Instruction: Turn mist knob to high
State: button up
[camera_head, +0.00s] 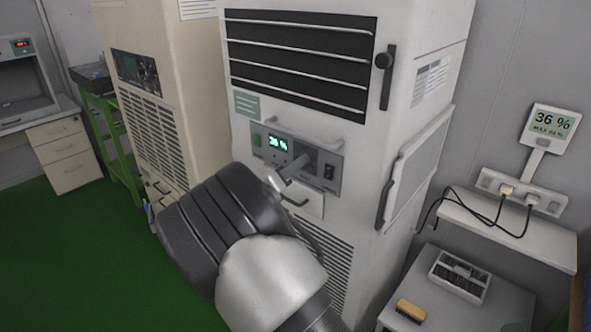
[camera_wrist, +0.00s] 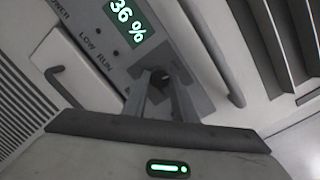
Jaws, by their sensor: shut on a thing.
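The mist knob (camera_wrist: 158,77) is a small dark shape on the grey control panel, between my fingertips in the wrist view. My gripper (camera_wrist: 160,92) is shut on it, and the fingers hide most of it. Its setting cannot be read. In the head view my gripper (camera_head: 284,173) reaches the panel (camera_head: 322,178) of the tall white machine (camera_head: 300,109), just below the green display (camera_head: 277,143). The display (camera_wrist: 128,18) reads 36 %. Panel lettering reads LOW and RUN.
A black switch (camera_head: 329,171) sits right of my gripper on the panel. A bar handle (camera_head: 293,199) lies just below it. A beige cabinet (camera_head: 150,88) stands close on the left. A wall meter (camera_head: 552,125) reads 36 %. A brush (camera_head: 411,310) lies on the right-hand table.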

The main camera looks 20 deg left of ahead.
jog(key=shift+w+a+m+g+h+b, duration=0.2)
jog(key=shift+m+h+b, duration=0.3)
jog(key=shift+m+b, duration=4.55)
jog(key=shift+s+a+m+g+h+b, duration=0.1)
jog(key=shift+m+g+h+b, duration=0.35)
jog(key=shift+m+b, duration=4.55)
jog(key=shift+w+a+m+g+h+b, duration=0.35)
jog(key=shift+m+b, duration=1.7)
jog(key=shift+m, duration=5.9)
jog(key=shift+s+d, duration=0.25)
jog(key=shift+s, duration=0.05)
jog(key=o, duration=1)
jog(key=shift+h, duration=0.4)
jog(key=shift+o, duration=0.2)
jog(key=shift+r, duration=0.1)
jog(key=p+v, duration=0.2)
jog(key=v, duration=1.5)
jog(key=shift+s+p, duration=0.25)
jog(key=shift+p, duration=0.1)
